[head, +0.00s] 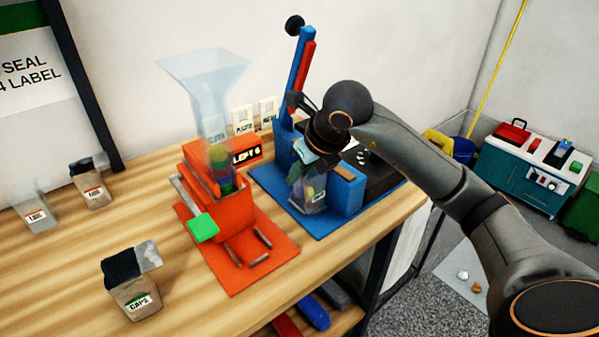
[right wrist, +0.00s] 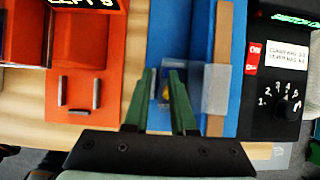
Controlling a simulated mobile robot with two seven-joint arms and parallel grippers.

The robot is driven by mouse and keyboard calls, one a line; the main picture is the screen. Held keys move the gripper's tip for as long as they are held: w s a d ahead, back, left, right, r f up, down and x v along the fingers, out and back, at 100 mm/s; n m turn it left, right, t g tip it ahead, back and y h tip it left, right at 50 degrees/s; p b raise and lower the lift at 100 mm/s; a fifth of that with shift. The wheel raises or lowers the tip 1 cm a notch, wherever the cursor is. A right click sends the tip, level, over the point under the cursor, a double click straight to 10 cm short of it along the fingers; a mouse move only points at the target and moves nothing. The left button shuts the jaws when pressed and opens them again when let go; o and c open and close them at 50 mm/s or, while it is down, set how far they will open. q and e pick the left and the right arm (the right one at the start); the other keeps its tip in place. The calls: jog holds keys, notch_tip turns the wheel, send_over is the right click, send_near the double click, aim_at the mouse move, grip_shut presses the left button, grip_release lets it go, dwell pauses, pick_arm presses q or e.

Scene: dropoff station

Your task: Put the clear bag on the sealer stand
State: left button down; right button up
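The clear bag (head: 313,194), with coloured contents and a small label, is upright at the front of the blue sealer stand (head: 345,196), low beside its block. My right gripper (head: 303,168) comes down over the bag from above and hides its top. In the right wrist view its green fingers (right wrist: 165,92) are partly closed with the bag (right wrist: 164,95) between them, so it looks shut on it. A clear film (right wrist: 216,88) lies over the stand's tan strip (right wrist: 222,45). I cannot tell whether the bag's base touches the stand. My left gripper is out of view.
Left of the stand is an orange filling station (head: 250,220) with a clear hopper (head: 205,85) and green tab. Filled bags (head: 132,280) stand on the wooden table at left. A black control box (head: 382,172) is behind right.

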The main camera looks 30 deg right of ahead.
jog(key=shift+o, duration=0.4)
jog(key=shift+r, duration=0.1)
jog(key=shift+r, duration=0.25)
jog(key=p+v, duration=0.1)
jog(key=v, duration=1)
jog(key=shift+s+r+p, duration=0.2)
jog(key=shift+r+p, duration=0.1)
